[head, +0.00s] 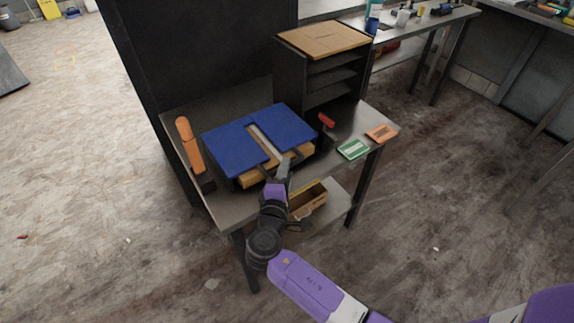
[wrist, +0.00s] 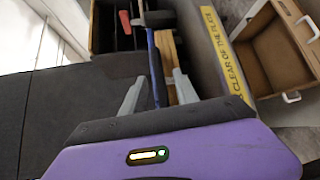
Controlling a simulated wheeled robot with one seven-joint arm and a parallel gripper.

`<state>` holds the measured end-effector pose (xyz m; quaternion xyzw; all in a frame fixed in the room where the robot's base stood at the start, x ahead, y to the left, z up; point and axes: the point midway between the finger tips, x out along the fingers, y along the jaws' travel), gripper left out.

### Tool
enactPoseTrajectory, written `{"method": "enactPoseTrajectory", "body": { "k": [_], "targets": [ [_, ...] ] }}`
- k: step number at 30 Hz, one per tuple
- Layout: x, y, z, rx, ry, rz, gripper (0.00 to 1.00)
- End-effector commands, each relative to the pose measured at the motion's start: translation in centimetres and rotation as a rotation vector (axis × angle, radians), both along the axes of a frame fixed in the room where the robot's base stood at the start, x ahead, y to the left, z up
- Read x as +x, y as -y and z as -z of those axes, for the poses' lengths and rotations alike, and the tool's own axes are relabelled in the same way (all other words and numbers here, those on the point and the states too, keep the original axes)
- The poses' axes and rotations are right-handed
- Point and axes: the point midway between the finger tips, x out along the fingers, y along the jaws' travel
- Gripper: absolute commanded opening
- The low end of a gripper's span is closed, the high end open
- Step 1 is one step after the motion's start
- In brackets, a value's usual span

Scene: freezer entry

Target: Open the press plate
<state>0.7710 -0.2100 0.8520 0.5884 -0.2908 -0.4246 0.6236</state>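The press (head: 258,140) stands on the metal table, with two blue plate panels lying flat over a wooden base (head: 262,176). A pale strip runs between the panels. Small dark brackets (head: 297,156) show at its front edge. My gripper (head: 285,165) is at that front edge, near the gap between the panels. In the wrist view my gripper (wrist: 157,92) has its two grey fingers apart. A thin blue plate edge (wrist: 154,65) and a black part (wrist: 155,19) lie beyond and between the fingers. I cannot tell whether the fingers touch them.
An orange upright handle (head: 189,145) stands left of the press. A red-handled part (head: 326,121), a green card (head: 352,149) and an orange card (head: 381,133) lie right. A shelf unit (head: 290,70) stands behind. An open wooden drawer (wrist: 276,55) and yellow warning strip (wrist: 225,55) are below.

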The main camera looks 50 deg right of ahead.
Motion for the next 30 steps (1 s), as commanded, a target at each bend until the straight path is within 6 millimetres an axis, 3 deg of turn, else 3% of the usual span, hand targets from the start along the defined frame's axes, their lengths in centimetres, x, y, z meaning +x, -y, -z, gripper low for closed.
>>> {"method": "enactPoseTrajectory", "body": {
  "k": [6, 16, 22, 30],
  "targets": [
    [1.0, 2.0, 0.3, 0.001, 0.000, 0.001, 0.36],
    [1.3, 2.3, 0.4, 0.002, 0.000, -0.001, 0.36],
    [1.3, 2.3, 0.4, 0.002, 0.000, -0.001, 0.00],
    [1.2, 2.3, 0.4, 0.001, 0.000, -0.002, 0.00]
  ]
}}
